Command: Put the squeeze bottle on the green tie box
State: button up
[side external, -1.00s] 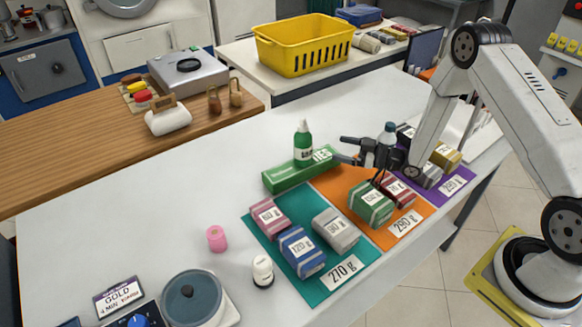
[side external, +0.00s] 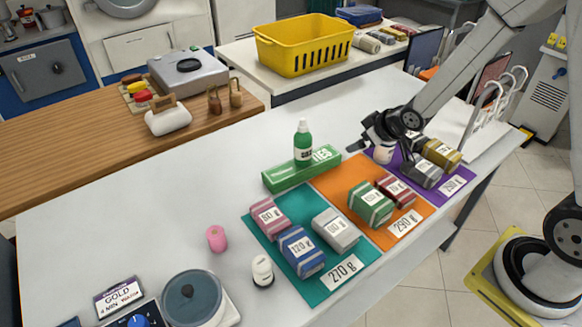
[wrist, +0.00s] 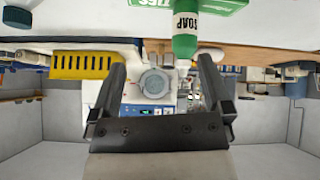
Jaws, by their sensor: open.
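The green squeeze bottle (side external: 303,152), with a white tip and a SOAP label in the wrist view (wrist: 185,42), stands upright on the green tie box (side external: 284,180). The box lies flat at the back edge of the coloured mats; part of it shows at the top of the wrist view (wrist: 225,4). My gripper (side external: 358,132) is right of the bottle and box, clear of both. In the wrist view its two dark fingers (wrist: 160,82) are spread with nothing held between them.
Several weighted bundles lie on the teal (side external: 310,284), orange (side external: 330,187) and purple mats. A pink roll (side external: 216,239) and small white bottle (side external: 262,270) stand in front. The counter's left is largely clear.

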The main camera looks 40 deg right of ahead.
jog(key=s+a+r+m+g, duration=0.1)
jog(key=s+a+g, duration=0.1)
jog(key=s, duration=0.5)
jog(key=s+a+r+m+g, duration=0.1)
jog(key=s+a+r+g, duration=0.1)
jog(key=s, duration=0.5)
jog(key=shift+s+a+g, duration=0.25)
jog(key=shift+s+g, duration=0.05)
jog(key=shift+g, duration=0.4)
